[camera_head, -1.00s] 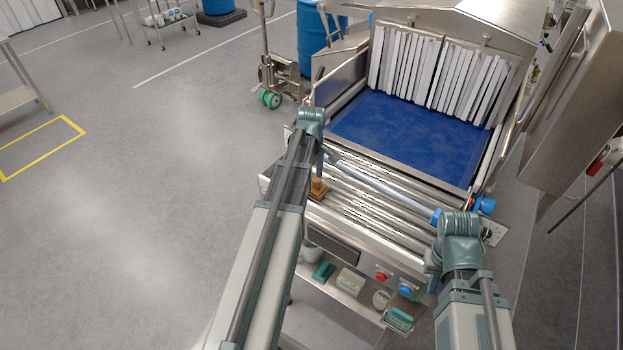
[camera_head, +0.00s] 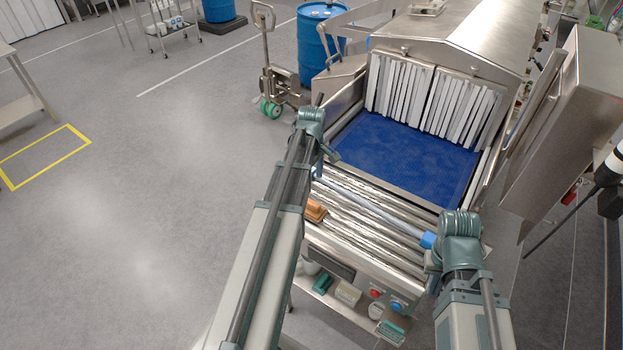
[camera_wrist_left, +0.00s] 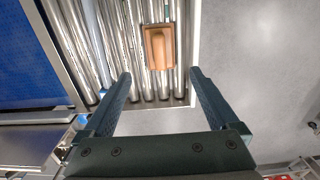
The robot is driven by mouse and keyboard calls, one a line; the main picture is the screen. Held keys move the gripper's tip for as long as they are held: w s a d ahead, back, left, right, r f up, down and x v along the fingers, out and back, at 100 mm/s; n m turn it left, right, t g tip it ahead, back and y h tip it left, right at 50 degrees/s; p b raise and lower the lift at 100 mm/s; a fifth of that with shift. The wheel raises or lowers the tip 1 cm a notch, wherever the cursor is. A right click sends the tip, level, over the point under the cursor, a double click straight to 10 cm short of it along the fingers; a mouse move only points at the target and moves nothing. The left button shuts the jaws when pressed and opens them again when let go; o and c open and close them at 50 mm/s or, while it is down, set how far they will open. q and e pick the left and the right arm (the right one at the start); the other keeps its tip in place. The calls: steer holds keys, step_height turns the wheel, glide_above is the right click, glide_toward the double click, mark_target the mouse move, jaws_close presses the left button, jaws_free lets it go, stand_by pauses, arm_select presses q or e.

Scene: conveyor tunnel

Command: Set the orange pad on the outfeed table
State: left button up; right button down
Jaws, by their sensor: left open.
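The orange pad (camera_head: 316,210), a flat block with a raised grip, lies on the left end of the steel roller table (camera_head: 375,222) in front of the tunnel. In the left wrist view the pad (camera_wrist_left: 159,47) rests across the rollers near the side rail, just beyond my fingertips. My left gripper (camera_wrist_left: 160,76) is open and empty, with the pad ahead of the gap between its fingers. In the head view my left wrist hides most of this gripper. My right gripper (camera_head: 433,272) is over the right front of the rollers, mostly hidden by its wrist.
A blue belt (camera_head: 405,155) runs from the rollers to the tunnel's white strip curtain (camera_head: 435,95). A lower shelf (camera_head: 345,303) holds small items below a panel with red and blue buttons. A pallet jack (camera_head: 280,80) stands left; open floor lies left.

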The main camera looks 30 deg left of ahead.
arm_select(q)
steer(key=s+d+m, duration=0.5)
steer(key=d+m, duration=0.2)
steer(key=d, duration=0.3)
steer(key=s+d+m, duration=0.5)
steer(key=d+m, duration=0.2)
steer(key=d, duration=0.3)
steer(key=s+d+m+y, duration=0.1)
steer(key=s+d+m, duration=0.5)
steer(key=d, duration=0.4)
steer(key=shift+d+m, duration=0.25)
steer(key=shift+m, duration=0.25)
step_height(320, 180, down, 18)
steer(key=b, duration=1.8)
steer(key=shift+w+f+b, duration=0.1)
steer(key=shift+f+b, duration=0.1)
steer(key=shift+b, duration=0.1)
